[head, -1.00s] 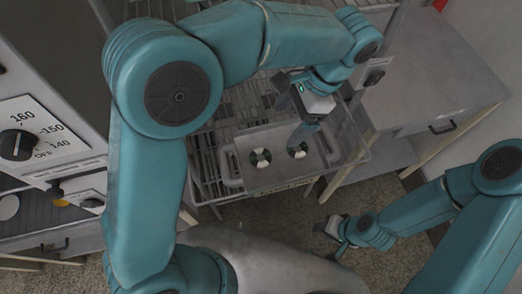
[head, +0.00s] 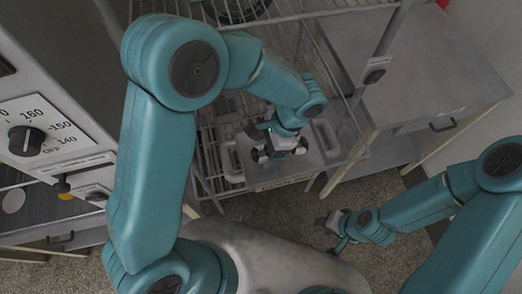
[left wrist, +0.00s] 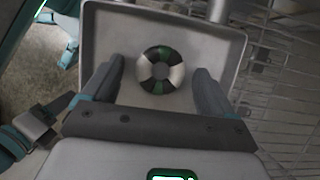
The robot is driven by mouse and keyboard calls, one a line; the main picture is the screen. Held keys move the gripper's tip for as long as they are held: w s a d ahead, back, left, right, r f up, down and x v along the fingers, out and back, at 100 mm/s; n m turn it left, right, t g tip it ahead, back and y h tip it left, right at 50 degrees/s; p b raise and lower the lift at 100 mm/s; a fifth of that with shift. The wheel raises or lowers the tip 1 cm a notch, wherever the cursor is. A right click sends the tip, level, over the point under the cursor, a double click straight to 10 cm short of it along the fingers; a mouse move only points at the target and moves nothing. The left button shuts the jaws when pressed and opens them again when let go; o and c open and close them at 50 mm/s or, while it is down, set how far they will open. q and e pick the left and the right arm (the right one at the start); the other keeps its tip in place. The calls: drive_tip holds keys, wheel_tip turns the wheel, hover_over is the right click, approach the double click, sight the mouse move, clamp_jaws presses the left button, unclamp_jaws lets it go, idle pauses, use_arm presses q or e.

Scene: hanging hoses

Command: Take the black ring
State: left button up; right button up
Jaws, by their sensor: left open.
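A ring with dark, white and green segments (left wrist: 176,74) lies in a grey tray (left wrist: 212,50) in the left wrist view. No all-black ring shows clearly. My left gripper (left wrist: 158,88) is open, its two fingers on either side of the ring with gaps between. In the head view my left gripper (head: 280,153) is low over the tray (head: 278,182) and hides most of what lies in it. I cannot tell whether the fingers touch the tray. My right gripper (head: 330,226) is away from the tray at lower right, and its jaws are too small to read.
The tray sits by a wire rack (head: 205,165), whose bars also show at right in the left wrist view (left wrist: 285,100). A grey cabinet (head: 435,75) stands at right. A panel with a dial (head: 26,140) is at left. Floor (head: 370,195) is clear in front.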

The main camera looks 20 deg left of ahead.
use_arm(q)
drive_tip(key=shift+w+d+f, duration=0.1)
drive_tip(key=shift+w+d, duration=0.05)
drive_tip(key=shift+c, duration=0.6)
drive_tip(key=c, duration=1)
